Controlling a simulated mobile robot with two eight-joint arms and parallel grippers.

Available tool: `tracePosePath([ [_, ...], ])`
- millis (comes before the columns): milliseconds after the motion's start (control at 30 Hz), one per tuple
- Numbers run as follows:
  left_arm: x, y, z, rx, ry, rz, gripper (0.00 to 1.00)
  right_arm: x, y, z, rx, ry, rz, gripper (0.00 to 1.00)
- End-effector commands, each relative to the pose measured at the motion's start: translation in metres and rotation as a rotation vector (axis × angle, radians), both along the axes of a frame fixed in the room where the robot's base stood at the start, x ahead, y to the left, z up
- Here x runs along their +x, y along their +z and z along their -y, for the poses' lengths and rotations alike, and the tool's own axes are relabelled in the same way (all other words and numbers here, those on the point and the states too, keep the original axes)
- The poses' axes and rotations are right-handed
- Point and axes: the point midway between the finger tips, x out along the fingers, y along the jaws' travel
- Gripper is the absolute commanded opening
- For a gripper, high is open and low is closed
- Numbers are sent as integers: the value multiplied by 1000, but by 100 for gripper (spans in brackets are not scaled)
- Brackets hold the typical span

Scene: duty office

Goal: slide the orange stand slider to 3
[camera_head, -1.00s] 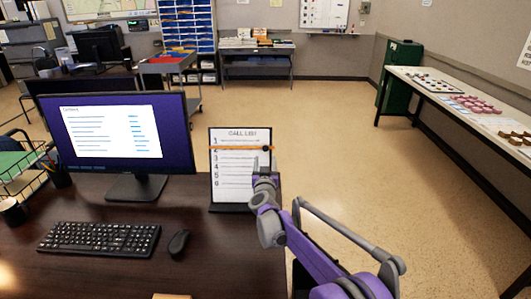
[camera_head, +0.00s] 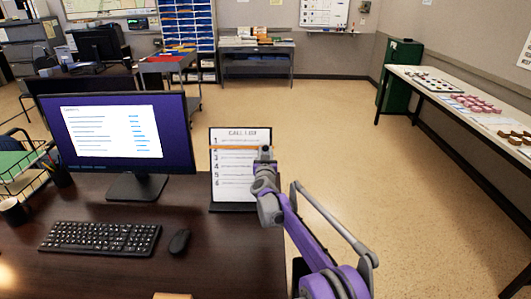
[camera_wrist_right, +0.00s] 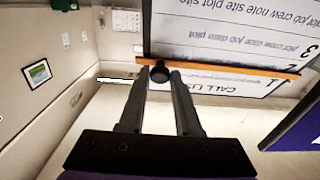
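The call list stand (camera_head: 228,178) is a white numbered board on the dark desk, right of the monitor. Its orange slider (camera_head: 228,148) is a thin level bar across the board, between lines 1 and 2. In the right wrist view the stand is upside down, and the orange slider (camera_wrist_right: 225,68) ends in a black knob (camera_wrist_right: 159,72). My right gripper (camera_head: 265,154) is at the board's right edge. In the wrist view its two fingertips (camera_wrist_right: 160,76) are on either side of the knob, with little or no gap, and look shut on it. My left gripper is not in view.
The monitor (camera_head: 122,130), keyboard (camera_head: 100,238) and mouse (camera_head: 179,241) are on the desk (camera_head: 215,255) left of the stand. A wire basket (camera_head: 25,170) stands at the far left. Open floor lies beyond the desk. A long side table (camera_head: 440,85) runs along the right wall.

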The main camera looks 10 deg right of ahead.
Motion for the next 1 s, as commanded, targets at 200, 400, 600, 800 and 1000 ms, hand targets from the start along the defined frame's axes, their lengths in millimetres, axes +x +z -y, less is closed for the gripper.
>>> tracePosePath([
  [200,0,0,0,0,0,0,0,0,0,0,0,0,0,0],
  [400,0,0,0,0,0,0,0,0,0,0,0,0,0,0],
  [600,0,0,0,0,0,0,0,0,0,0,0,0,0,0],
  [800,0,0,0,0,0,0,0,0,0,0,0,0,0,0],
  [1000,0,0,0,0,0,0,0,0,0,0,0,0,0,0],
])
